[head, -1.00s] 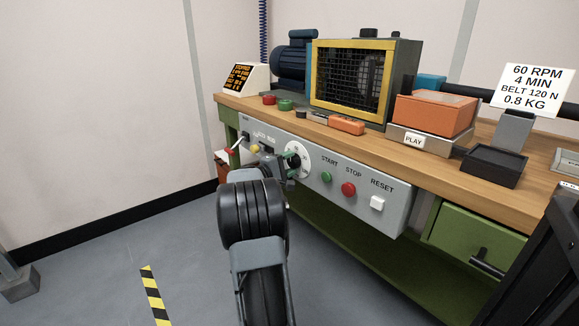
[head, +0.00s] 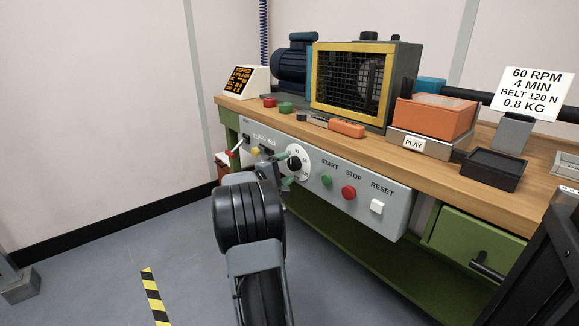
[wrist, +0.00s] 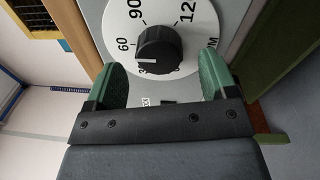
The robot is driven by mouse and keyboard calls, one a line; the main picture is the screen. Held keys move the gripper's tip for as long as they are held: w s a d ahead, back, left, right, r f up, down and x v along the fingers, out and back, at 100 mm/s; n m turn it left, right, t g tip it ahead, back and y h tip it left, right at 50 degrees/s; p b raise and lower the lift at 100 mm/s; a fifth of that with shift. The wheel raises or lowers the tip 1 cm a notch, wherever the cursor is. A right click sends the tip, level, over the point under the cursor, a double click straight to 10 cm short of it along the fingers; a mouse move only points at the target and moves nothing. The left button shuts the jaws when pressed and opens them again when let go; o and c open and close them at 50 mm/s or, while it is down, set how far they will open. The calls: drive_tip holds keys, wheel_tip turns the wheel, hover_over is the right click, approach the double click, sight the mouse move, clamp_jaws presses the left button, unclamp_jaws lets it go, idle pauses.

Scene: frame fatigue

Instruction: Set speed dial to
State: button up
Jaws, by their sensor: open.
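The speed dial (head: 297,162) is a black knob on a white round scale on the grey front panel. In the wrist view the black knob (wrist: 159,50) sits on the scale with 60, 90 and part of 12 readable. Its white line points to the left side of the picture, just below the 60. My gripper (wrist: 163,78) is open, with green fingertips either side of and below the knob, and nothing between them. In the head view my gripper (head: 284,170) is at the dial's left edge. Whether the fingertips touch the panel, I cannot tell.
A sign (head: 533,92) reads 60 RPM, 4 MIN, BELT 120 N, 0.8 KG. The floor at left is open.

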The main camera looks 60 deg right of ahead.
drive_tip(key=p+v, duration=0.2)
drive_tip(key=v, duration=0.9)
drive_tip(key=shift+a+p, duration=0.4)
drive_tip(key=s+a+r+t+y+p, duration=0.3)
drive_tip(key=a+r+y+p, duration=0.3)
drive_tip(key=a+r+p, duration=0.4)
drive_tip(key=s+a+r+t+y+p, duration=0.3)
drive_tip(key=a+r+y+p, duration=0.3)
drive_tip(key=a+r+p, duration=0.5)
drive_tip(key=s+a+r+n+t+y+p, duration=0.1)
drive_tip(key=s+a+r+t+y+p, duration=0.2)
drive_tip(key=a+r+y+p, duration=0.3)
drive_tip(key=a+r+p, duration=0.4)
drive_tip(key=a+p, duration=0.6)
drive_tip(key=shift+r, duration=0.3)
drive_tip(key=shift+s, duration=0.1)
drive_tip(key=shift+c, duration=0.4)
